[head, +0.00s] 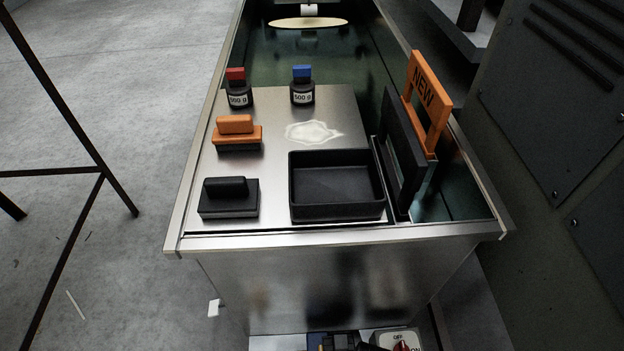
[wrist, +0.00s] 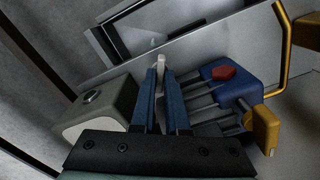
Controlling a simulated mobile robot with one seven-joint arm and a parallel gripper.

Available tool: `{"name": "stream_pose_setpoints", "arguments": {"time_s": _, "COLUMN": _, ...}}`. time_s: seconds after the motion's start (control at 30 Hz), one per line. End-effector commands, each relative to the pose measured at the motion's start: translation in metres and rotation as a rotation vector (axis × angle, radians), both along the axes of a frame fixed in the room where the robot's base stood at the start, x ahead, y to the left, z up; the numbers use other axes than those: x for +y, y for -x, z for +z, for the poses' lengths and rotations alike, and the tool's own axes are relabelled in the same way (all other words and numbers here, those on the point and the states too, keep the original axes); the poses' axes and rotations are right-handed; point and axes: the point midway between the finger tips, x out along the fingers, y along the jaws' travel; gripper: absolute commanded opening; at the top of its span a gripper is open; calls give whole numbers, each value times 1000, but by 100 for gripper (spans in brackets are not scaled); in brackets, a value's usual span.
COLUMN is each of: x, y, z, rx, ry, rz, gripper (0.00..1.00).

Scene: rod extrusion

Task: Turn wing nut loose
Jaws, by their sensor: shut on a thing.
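My gripper (wrist: 160,75) shows in the wrist view with its two blue fingers closed together at the tips. A small pale upright piece (wrist: 160,61) sits at the fingertips and is pinched there; it looks like one wing of the wing nut. The rest of the nut is hidden by the fingers. To the right of the fingers is a blue block (wrist: 232,84) with a red part (wrist: 222,72) on top and grey ribbed pieces below it. I cannot make out my gripper in the head view.
A grey box (wrist: 97,110) stands left of the fingers and a yellow bent handle (wrist: 285,50) at the right. In the head view the steel bench (head: 270,110) bears a black tray (head: 337,211), two weights and two handled blocks. A switch box (head: 395,337) shows low down.

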Motion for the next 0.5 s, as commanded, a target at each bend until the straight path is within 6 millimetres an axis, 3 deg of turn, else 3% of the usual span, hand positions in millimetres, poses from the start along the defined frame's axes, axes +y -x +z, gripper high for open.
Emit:
{"name": "stream_pose_setpoints", "arguments": {"time_s": 0.27, "x": 0, "y": 0, "z": 1, "rx": 1, "ry": 0, "rz": 162, "gripper": 0}}
{"name": "stream_pose_setpoints", "arguments": {"time_s": 0.5, "x": 0, "y": 0, "z": 0, "rx": 1, "ry": 0, "rz": 175, "gripper": 0}}
